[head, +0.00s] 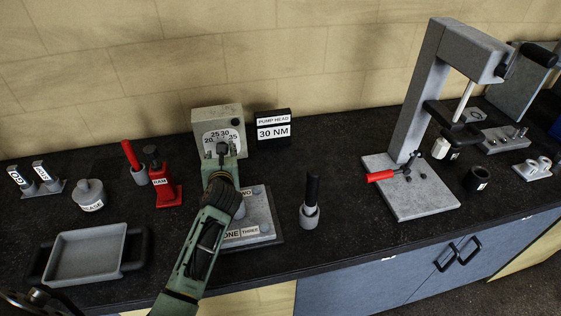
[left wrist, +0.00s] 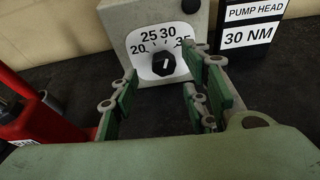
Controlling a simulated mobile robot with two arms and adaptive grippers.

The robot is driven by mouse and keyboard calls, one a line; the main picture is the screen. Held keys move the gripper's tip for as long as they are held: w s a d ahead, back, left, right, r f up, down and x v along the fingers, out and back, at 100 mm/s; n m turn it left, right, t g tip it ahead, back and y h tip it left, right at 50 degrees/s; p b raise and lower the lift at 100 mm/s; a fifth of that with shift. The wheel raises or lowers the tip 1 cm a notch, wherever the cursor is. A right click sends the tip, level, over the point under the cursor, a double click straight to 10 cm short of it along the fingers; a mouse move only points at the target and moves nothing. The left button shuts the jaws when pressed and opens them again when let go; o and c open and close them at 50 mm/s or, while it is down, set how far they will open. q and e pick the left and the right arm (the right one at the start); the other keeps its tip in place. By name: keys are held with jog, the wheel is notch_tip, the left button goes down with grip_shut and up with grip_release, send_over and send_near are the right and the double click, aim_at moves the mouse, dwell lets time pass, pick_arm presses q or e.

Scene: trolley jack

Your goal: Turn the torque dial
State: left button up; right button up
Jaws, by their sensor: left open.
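The torque dial is a black knob (left wrist: 163,66) on a white scale plate marked 20, 25, 30 and 35, on the front of a grey box (head: 219,117). In the left wrist view the knob's white mark points up, roughly between 25 and 30. My left gripper (left wrist: 158,95) is open and empty, its green fingers to either side of and in front of the knob. In the head view my left gripper (head: 221,154) is in front of the box and hides the knob.
A black sign (head: 273,129) reads "PUMP HEAD 30 NM" right of the box. A red jack labelled RAM (head: 164,184) stands to the left. A numbered plate (head: 262,215) lies under my arm.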

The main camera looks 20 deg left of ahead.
pick_arm(q)
jog(key=s+d+r+m+t+h, duration=0.2)
jog(key=d+r+m+t+h, duration=0.1)
jog(key=d+r+m+t, duration=0.65)
jog(key=s+d+m+g+h, duration=0.1)
jog(key=s+d+m+h, duration=0.1)
jog(key=d+m+h, duration=0.3)
jog(key=s+d+r+m+g+h, duration=0.1)
jog(key=d+m+h, duration=0.4)
jog(key=m, duration=0.6)
jog(key=shift+s+d+r, duration=0.3)
jog(key=shift+s+d, duration=0.45)
jog(key=shift+s, duration=0.15)
jog(key=shift+g, duration=0.25)
